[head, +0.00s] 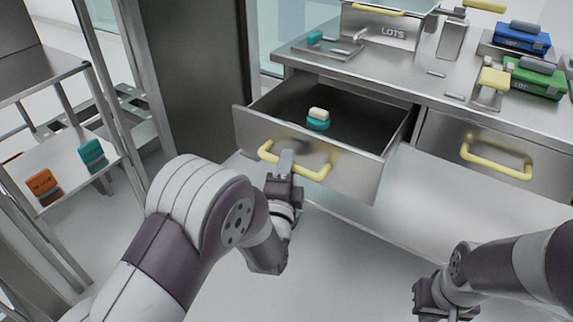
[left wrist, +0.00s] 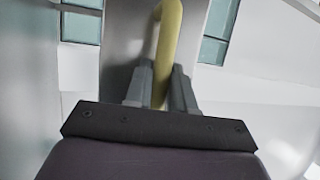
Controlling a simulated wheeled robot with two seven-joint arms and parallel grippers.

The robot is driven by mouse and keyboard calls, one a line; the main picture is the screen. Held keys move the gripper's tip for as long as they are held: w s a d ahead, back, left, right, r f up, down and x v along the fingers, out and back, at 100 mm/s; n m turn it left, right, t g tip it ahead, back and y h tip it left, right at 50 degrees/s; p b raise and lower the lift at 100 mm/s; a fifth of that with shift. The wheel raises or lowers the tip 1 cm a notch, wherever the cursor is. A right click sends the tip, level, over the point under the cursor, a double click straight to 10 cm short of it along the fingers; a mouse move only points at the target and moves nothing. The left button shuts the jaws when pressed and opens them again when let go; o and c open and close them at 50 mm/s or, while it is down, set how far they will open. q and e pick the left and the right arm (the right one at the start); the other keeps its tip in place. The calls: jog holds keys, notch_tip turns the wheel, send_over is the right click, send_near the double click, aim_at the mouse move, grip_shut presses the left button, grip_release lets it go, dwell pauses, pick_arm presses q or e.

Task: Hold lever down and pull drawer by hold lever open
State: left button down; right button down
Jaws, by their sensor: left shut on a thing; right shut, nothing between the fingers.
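A steel drawer (head: 350,176) under the counter stands pulled out in the head view. Its yellow bar handle (head: 317,175) runs across the front face. My left gripper (head: 287,158) is shut on this handle near its middle; the handle also shows between the fingers in the left wrist view (left wrist: 168,45). Inside the drawer lie a teal piece (head: 317,125) and a cream piece (head: 319,113) on top of it. My right gripper (head: 440,310) is at the bottom right, away from the counter, shut and empty. I see no separate lever on this drawer.
A second drawer with a yellow handle (head: 495,162) is closed at the right. The counter (head: 400,82) bears a blue box (head: 522,38), a green box (head: 536,78) and metal fixtures. A shelf rack (head: 70,165) with orange and teal blocks stands at the left. Floor below the drawers is clear.

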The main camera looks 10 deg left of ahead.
pick_arm(q)
jog(key=c, duration=1.1)
grip_release()
jog(key=shift+o, duration=0.2)
jog(key=s+f+p, duration=0.2)
jog(key=s, duration=1)
jog(key=shift+s+d+f, duration=0.2)
jog(key=shift+s+d, duration=0.05)
jog(key=shift+d, duration=0.1)
